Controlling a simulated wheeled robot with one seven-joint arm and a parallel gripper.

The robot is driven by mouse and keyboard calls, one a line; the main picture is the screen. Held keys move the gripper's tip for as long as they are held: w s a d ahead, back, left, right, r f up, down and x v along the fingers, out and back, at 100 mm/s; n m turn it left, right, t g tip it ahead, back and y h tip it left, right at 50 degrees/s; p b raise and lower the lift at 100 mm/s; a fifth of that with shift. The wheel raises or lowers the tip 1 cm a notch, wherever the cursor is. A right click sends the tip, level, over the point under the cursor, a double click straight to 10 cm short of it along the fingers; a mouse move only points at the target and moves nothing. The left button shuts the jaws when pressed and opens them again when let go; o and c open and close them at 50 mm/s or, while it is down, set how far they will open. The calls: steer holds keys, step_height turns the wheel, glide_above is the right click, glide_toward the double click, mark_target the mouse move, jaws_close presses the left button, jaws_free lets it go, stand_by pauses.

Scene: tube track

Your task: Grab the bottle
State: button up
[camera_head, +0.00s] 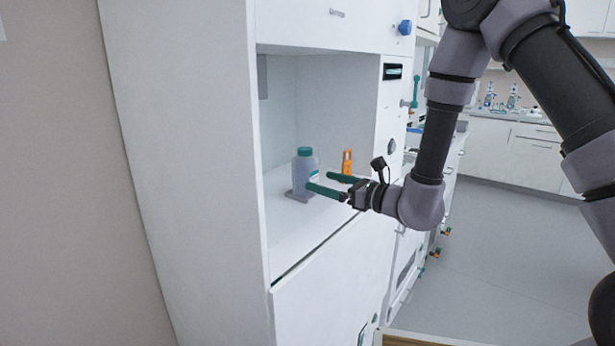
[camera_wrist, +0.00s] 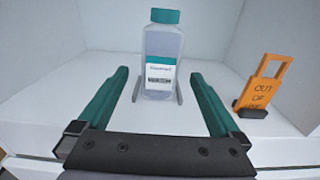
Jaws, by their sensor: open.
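The bottle (camera_head: 304,172) is clear with a green cap and stands upright inside the white cabinet's open compartment. In the wrist view the bottle (camera_wrist: 161,45) has a white and teal label and stands straight ahead, between low grey rails on the compartment floor. My gripper (camera_head: 320,183) has green fingers and reaches into the compartment from the right. In the wrist view my gripper (camera_wrist: 158,85) is open and empty, with one finger on each side of the bottle's line. The fingertips appear just short of the bottle. Nothing hides the bottle in the wrist view.
An orange sign (camera_wrist: 264,85) on a dark base stands to the right of the bottle; it also shows in the head view (camera_head: 347,161). The cabinet's side wall (camera_head: 195,170) bounds the compartment on the left. The floor around the bottle is otherwise clear.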

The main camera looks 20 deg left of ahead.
mark_target(314, 177)
steer(key=x, duration=0.6)
steer(key=shift+w+a+r, duration=0.15)
steer(key=shift+a, duration=0.25)
jaws_close()
